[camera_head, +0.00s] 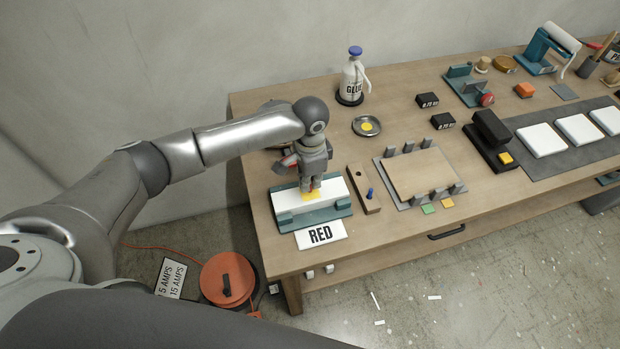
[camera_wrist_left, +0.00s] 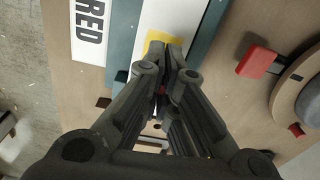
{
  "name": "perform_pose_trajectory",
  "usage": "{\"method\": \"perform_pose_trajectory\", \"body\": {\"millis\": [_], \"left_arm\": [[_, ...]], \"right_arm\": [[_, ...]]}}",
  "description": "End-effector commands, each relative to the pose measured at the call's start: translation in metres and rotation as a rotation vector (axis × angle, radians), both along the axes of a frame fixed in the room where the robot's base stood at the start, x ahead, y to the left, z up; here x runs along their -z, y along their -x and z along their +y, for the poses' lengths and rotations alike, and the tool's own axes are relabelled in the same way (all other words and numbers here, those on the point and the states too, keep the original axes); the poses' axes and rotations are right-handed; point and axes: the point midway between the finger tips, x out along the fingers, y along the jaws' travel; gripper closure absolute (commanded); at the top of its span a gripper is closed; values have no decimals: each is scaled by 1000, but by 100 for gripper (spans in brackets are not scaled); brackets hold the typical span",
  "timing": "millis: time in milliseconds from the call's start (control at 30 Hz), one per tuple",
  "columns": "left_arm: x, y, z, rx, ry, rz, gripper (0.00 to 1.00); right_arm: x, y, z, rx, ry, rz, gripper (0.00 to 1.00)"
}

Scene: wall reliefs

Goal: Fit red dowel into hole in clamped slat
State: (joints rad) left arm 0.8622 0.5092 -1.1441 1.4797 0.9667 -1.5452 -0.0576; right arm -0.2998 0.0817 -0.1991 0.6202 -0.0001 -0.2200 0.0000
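The white slat (camera_head: 290,201) lies in a teal clamp (camera_head: 343,210) at the table's left front, with a yellow patch (camera_head: 304,197) on it. The slat also shows in the left wrist view (camera_wrist_left: 158,16). My left gripper (camera_head: 312,188) points down over the yellow patch. Its fingers (camera_wrist_left: 166,50) are close together. A small bit of the red dowel (camera_wrist_left: 161,89) shows between them; most of it is hidden. The hole in the slat is hidden, so I cannot tell whether the dowel is in it. My right gripper is not in view.
A wooden block (camera_head: 359,179) with a blue dowel (camera_head: 371,193) stands right of the clamp. A RED card (camera_head: 320,235) lies in front. A pegged fixture (camera_head: 420,174), a small dish (camera_head: 366,126) and a glue bottle (camera_head: 353,78) stand nearby.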

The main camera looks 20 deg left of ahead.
Motion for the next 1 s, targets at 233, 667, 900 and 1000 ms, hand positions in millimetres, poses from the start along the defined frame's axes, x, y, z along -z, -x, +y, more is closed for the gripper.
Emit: {"method": "perform_pose_trajectory", "body": {"millis": [233, 667, 900, 1000], "left_arm": [[1, 0, 0, 0, 0, 0, 100], [9, 0, 0, 1, 1, -1, 100], [15, 0, 0, 0, 1, -1, 100], [18, 0, 0, 0, 1, -1, 100]], "right_arm": [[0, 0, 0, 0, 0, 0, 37], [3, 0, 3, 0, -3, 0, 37], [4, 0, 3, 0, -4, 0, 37], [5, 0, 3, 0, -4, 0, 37]]}}
